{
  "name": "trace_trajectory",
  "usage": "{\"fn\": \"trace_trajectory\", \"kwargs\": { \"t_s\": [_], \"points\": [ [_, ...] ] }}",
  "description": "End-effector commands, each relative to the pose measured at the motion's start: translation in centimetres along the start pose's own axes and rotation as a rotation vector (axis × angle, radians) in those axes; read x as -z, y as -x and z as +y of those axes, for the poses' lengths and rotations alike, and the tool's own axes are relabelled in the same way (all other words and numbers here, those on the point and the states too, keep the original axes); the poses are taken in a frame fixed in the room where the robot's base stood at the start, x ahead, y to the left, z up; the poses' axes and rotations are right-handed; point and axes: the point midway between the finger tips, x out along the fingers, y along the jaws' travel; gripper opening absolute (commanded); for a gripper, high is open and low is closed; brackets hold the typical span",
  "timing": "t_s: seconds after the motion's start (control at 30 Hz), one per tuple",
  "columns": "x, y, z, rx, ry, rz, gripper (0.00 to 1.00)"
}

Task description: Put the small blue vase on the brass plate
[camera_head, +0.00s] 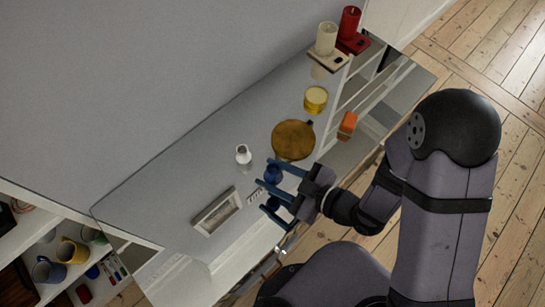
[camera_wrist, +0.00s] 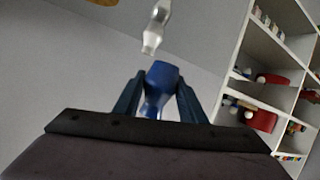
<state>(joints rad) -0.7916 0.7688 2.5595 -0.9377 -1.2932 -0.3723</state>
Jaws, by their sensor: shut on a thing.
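My gripper (camera_head: 264,172) is shut on the small blue vase (camera_head: 273,174), which sits between its two blue fingers. In the wrist view the vase (camera_wrist: 161,82) stands between the fingertips (camera_wrist: 160,98), its lower part partly hidden by the gripper body. A dark blue shape below it in the head view looks like a reflection, so the vase seems raised above the glossy top. The round brass plate (camera_head: 293,140) lies flat and empty, just up and right of the vase. Its edge (camera_wrist: 102,2) shows at the top of the wrist view.
A white bottle-like vase (camera_head: 243,157) stands left of my gripper. A framed tray (camera_head: 217,212) lies at lower left. An orange block (camera_head: 347,125) is to the right.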

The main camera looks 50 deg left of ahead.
Motion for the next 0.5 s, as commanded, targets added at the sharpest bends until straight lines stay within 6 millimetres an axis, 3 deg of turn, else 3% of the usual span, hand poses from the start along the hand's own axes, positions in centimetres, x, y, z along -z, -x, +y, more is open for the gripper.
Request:
{"fn": "trace_trajectory", "kwargs": {
  "t_s": [0.3,0.5],
  "points": [
    [-1.0,-0.7,-0.3,0.005,0.004,0.002,0.12],
    [-1.0,-2.0,0.9,0.013,0.020,0.010,0.12]
  ]
}}
